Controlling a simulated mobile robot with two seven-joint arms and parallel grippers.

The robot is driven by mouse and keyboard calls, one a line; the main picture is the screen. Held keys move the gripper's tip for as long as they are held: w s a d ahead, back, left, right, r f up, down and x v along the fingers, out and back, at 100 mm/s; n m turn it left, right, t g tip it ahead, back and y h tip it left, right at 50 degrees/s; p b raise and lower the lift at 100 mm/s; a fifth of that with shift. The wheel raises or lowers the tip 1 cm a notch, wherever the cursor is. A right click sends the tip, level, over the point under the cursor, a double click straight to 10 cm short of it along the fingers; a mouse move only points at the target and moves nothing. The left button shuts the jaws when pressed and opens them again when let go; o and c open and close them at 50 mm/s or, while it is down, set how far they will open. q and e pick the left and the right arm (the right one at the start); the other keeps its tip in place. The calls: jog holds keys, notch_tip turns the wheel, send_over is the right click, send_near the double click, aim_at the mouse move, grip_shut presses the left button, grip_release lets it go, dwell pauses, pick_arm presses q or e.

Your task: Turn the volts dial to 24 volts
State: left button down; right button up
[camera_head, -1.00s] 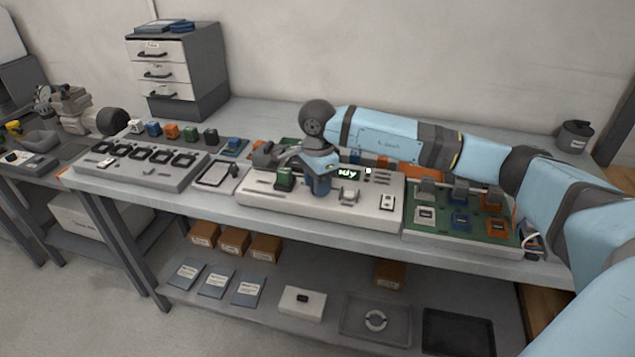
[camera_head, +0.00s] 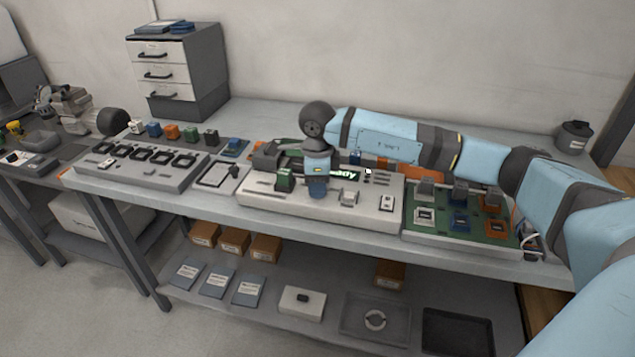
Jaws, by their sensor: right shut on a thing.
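A light grey control panel (camera_head: 370,213) lies on the workbench, with a lit green display (camera_head: 345,174) reading partly "ady". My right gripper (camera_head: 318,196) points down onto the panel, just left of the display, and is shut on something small. The volts dial itself cannot be made out; my gripper and wrist cover that part of the panel. A green block (camera_head: 285,179) stands on the panel just left of my gripper, and a small white switch (camera_head: 348,198) sits to its right. My left gripper is not in view.
A green circuit board (camera_head: 485,229) with coloured blocks lies right of the panel. A clipboard (camera_head: 218,176) and a grey tray with several black slots (camera_head: 178,178) lie to the left. A drawer cabinet (camera_head: 176,72) stands at the back left.

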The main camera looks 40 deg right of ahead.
jog(key=m, duration=0.3)
jog(key=shift+r+m+p, duration=0.1)
jog(key=shift+m+p, duration=0.2)
jog(key=shift+m, duration=0.1)
jog(key=m+p, duration=0.1)
jog(key=m, duration=0.4)
jog(key=shift+m, duration=0.3)
jog(key=m+p, duration=0.1)
jog(key=m, duration=0.1)
jog(key=shift+m, duration=0.3)
jog(key=m, duration=0.2)
jog(key=shift+m+p, duration=0.3)
jog(key=shift+p, duration=0.05)
jog(key=shift+m+p, duration=0.35)
jog(key=shift+m, duration=0.85)
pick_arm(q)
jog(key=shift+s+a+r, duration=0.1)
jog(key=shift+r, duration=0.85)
pick_arm(e)
jog(key=shift+m, duration=0.4)
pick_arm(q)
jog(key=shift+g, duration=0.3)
pick_arm(e)
jog(key=o, duration=0.9)
